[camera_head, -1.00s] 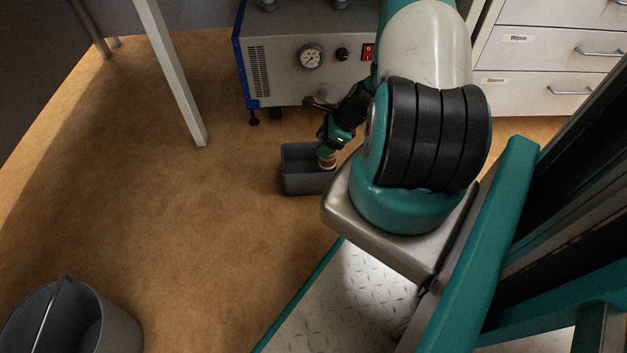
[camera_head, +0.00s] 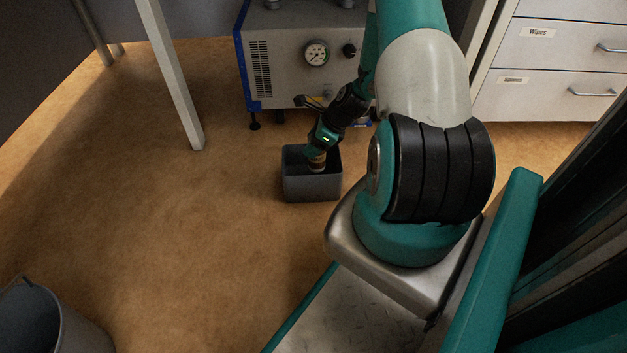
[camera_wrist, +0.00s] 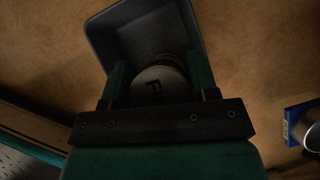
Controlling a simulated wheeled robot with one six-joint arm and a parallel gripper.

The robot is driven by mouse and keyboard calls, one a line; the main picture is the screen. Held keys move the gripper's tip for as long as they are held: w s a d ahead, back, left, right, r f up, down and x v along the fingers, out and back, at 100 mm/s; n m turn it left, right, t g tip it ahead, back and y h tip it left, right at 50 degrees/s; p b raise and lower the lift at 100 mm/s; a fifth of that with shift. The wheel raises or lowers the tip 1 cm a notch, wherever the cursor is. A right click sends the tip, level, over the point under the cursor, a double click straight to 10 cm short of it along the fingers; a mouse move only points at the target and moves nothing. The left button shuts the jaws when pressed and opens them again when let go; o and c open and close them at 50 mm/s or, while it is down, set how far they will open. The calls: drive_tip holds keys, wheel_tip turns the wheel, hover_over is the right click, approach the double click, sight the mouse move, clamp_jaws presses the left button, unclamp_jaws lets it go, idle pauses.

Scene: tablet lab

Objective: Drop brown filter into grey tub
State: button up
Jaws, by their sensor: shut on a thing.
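The grey tub (camera_head: 312,188) stands on the floor in front of the pump unit; it also shows in the wrist view (camera_wrist: 108,38), just beyond my fingers. My gripper (camera_head: 319,150) points down over the tub's opening. It is shut on the brown filter (camera_head: 317,158), which shows as a short brownish cylinder at the fingertips.
A boxy pump unit (camera_head: 290,80) with a gauge stands behind the tub. A white table leg (camera_head: 170,75) is to its left. A grey bucket (camera_head: 45,320) stands at the lower left. White drawers (camera_head: 550,95) are at right. Floor left of the tub is clear.

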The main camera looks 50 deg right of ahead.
drive_tip(key=shift+f, duration=0.1)
drive_tip(key=o, duration=1.1)
drive_tip(key=shift+p+v, duration=5.25)
drive_tip(key=shift+v, duration=3.45)
